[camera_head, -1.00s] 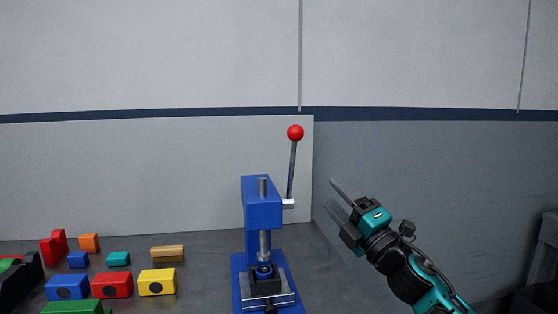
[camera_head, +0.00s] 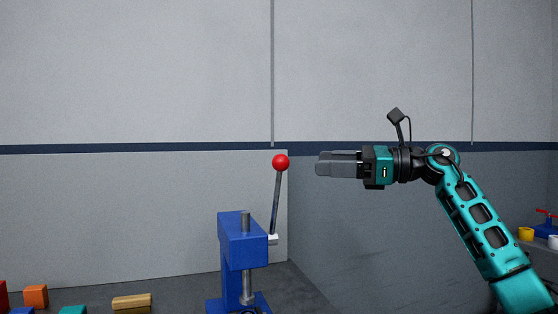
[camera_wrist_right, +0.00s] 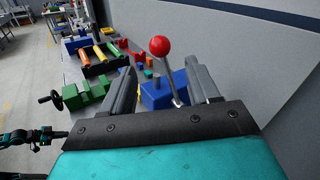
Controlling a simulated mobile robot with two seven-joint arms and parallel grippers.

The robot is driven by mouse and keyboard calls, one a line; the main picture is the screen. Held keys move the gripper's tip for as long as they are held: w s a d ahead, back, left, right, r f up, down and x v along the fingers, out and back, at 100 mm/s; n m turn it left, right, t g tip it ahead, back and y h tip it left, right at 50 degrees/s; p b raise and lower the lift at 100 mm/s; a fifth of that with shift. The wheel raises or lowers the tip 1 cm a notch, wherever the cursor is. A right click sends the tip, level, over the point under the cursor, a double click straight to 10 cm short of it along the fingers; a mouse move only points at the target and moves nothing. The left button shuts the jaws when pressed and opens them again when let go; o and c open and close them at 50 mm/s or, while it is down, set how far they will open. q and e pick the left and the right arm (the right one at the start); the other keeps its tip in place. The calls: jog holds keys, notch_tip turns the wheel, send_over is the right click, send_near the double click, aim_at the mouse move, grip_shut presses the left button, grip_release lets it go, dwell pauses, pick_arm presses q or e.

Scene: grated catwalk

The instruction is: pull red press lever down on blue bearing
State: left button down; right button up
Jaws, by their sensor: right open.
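The blue press (camera_head: 242,242) stands on the dark bench with its steel ram vertical. Its lever, a steel rod with a red ball knob (camera_head: 280,162), points up, leaning slightly right. The blue bearing is below the lower edge of the head view and not seen. My right gripper (camera_head: 322,164) is level with the red knob, a little to its right in the head view, fingers pointing left. In the right wrist view the red knob (camera_wrist_right: 159,46) and rod show between the two open fingers (camera_wrist_right: 160,90), beyond them. Nothing is held. My left gripper is not in the head view.
A pale wall panel (camera_head: 130,215) rises behind. The right wrist view shows a green vise (camera_wrist_right: 84,92) and several coloured parts.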

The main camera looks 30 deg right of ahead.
aim_at(281, 162)
jog(key=p+x, duration=0.2)
jog(key=x, duration=0.8)
jog(key=shift+w+a, duration=0.1)
grip_shut()
